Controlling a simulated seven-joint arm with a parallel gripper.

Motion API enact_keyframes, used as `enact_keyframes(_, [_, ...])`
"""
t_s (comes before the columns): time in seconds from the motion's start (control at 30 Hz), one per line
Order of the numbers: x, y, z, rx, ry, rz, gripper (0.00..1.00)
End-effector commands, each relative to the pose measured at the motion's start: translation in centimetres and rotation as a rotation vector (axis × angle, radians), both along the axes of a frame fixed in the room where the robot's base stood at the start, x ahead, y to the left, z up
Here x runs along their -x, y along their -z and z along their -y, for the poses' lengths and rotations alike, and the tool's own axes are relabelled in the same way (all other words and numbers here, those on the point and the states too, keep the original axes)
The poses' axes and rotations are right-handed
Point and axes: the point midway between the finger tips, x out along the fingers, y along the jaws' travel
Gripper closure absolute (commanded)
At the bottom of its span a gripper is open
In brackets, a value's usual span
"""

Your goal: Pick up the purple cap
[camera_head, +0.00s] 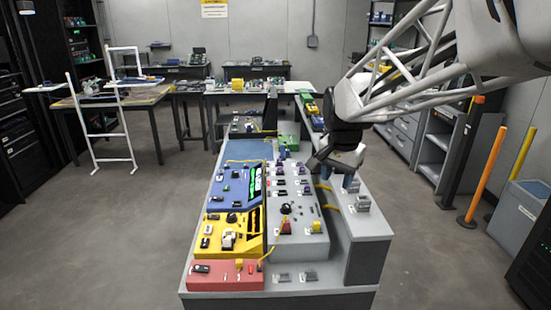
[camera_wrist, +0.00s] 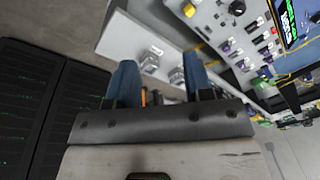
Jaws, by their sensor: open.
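Several small purple pieces (camera_head: 282,153) show at the far part of the grey console panel, and purple also shows on the panel in the wrist view (camera_wrist: 226,47). They are too small to tell which one is the purple cap. My gripper (camera_head: 346,184) is at the right side of the console, to the right of the grey panel and apart from the purple pieces. In the wrist view its two blue fingers (camera_wrist: 159,78) are spread with nothing between them. The side shelf with small grey fixtures (camera_wrist: 150,62) lies beyond the fingers.
The console carries a blue panel (camera_head: 228,190), a yellow panel (camera_head: 214,234), a red panel (camera_head: 212,275) and a grey panel (camera_head: 310,244) with knobs and connectors. Yellow cable crosses it. Grey fixtures (camera_head: 361,204) stand on the right ledge. An orange post (camera_head: 485,175) stands farther right.

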Motion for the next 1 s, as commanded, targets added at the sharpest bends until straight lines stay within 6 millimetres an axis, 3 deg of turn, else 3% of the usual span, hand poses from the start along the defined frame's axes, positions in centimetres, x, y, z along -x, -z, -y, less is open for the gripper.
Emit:
enact_keyframes(0.1, [-3.3,0.6,-0.2,-0.01,0.071,-0.014,0.53])
enact_keyframes(0.57, [-15.3,4.1,-0.8,-0.04,0.355,-0.055,0.53])
enact_keyframes(1.0, [-26.0,9.9,-1.5,-0.057,0.628,-0.092,0.53])
